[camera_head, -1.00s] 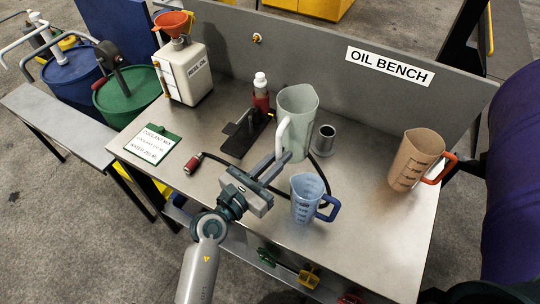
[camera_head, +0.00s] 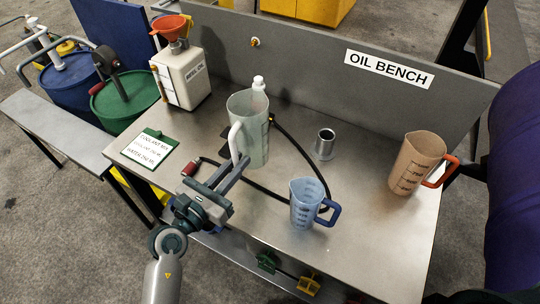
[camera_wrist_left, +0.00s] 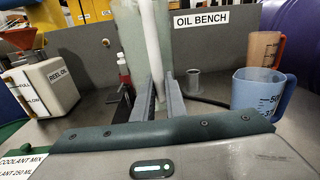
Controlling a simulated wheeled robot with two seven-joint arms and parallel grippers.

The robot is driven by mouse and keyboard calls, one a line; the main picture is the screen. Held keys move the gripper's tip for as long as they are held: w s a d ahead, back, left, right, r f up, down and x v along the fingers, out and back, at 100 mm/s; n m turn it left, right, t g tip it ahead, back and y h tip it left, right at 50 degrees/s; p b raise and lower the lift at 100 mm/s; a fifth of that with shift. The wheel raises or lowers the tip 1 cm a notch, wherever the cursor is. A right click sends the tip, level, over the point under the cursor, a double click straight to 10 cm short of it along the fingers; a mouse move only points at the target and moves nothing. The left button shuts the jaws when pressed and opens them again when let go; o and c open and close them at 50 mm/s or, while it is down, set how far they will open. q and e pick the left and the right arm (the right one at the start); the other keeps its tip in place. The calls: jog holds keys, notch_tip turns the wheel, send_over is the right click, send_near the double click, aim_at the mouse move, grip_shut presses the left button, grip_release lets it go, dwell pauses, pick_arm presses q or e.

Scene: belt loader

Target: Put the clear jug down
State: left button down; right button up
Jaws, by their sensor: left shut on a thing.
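The clear jug (camera_head: 253,128) is tall, pale green and see-through, with a white handle (camera_head: 235,142) on its left side. My left gripper (camera_head: 240,167) is shut on the handle. In the left wrist view the handle (camera_wrist_left: 151,35) stands between the two fingers (camera_wrist_left: 160,88), with the jug's body (camera_wrist_left: 131,40) behind it. The jug is upright over the left-middle of the steel bench (camera_head: 355,215). I cannot tell whether its base touches the bench. My right gripper is not in view.
A blue jug (camera_head: 304,205) stands near the front edge, and a brown jug (camera_head: 415,165) at the right. A metal cup (camera_head: 324,145) and black hose (camera_head: 300,150) lie right of the clear jug. The red bottle (camera_wrist_left: 124,75) is close behind it. A sign card (camera_head: 149,148) lies left.

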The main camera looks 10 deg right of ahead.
pick_arm(q)
jog(key=s+a+r+n+t+y+b, duration=0.1)
jog(key=a+r, duration=0.1)
jog(key=a, duration=0.7)
jog(key=s+a+r+n+t+y+b, duration=0.1)
jog(key=a+r+b, duration=0.1)
jog(key=a, duration=0.7)
jog(key=shift+s+a+y, duration=0.15)
jog(key=shift+a+y, duration=0.25)
